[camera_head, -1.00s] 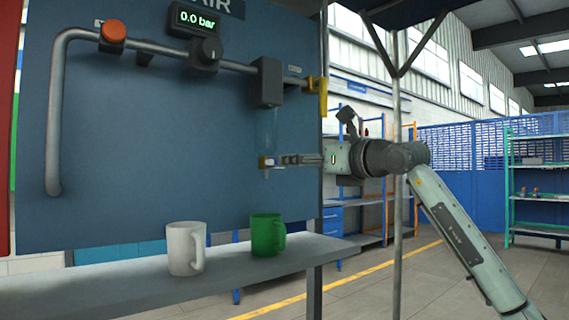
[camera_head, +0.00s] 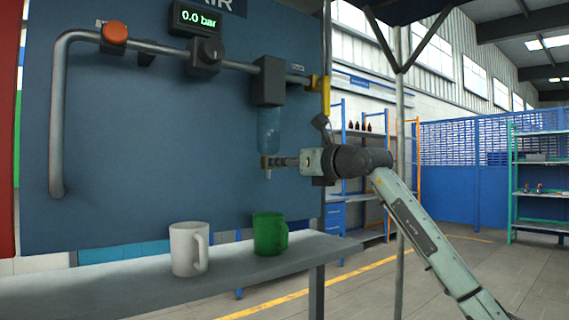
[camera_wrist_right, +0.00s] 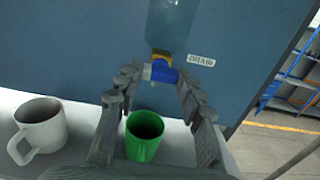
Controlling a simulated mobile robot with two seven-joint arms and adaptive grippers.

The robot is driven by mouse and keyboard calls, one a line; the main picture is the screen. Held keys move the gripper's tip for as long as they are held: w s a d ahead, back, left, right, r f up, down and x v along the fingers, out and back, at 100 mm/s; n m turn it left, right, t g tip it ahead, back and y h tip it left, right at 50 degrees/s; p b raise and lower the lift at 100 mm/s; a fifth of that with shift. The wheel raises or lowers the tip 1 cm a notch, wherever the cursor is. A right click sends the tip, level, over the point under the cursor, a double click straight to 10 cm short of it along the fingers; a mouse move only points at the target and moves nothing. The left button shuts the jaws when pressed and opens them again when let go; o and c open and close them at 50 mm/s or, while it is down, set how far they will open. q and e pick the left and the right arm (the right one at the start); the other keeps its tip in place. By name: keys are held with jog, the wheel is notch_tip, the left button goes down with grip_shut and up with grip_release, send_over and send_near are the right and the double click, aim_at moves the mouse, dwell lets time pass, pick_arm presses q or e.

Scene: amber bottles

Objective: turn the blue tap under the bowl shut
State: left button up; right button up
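The clear bluish bowl (camera_head: 268,130) hangs under a dark grey block (camera_head: 268,82) on the pipe; it also shows in the right wrist view (camera_wrist_right: 172,22). Under it is the small blue tap (camera_wrist_right: 163,73) with a brass collar (camera_wrist_right: 160,56); in the head view the tap is too small to read its setting. My right gripper (camera_wrist_right: 162,80) reaches in from the right, its two fingers apart on either side of the tap. I cannot tell whether they touch it. It also shows in the head view (camera_head: 274,162). My left gripper is not in view.
A white mug (camera_head: 188,250) and a green mug (camera_head: 268,234) stand on the grey shelf (camera_head: 120,292) below the tap. A blue panel (camera_head: 150,150) is behind. A yellow lever (camera_head: 324,96) sits at the pipe's right end, and a gauge (camera_head: 197,19) reads 0.0 bar.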

jog(key=c, duration=0.5)
pick_arm(q)
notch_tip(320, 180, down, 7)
jog(key=p, duration=0.3)
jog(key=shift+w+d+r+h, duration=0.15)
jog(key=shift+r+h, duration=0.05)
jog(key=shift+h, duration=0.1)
pick_arm(e)
jog(key=shift+m, duration=9.1)
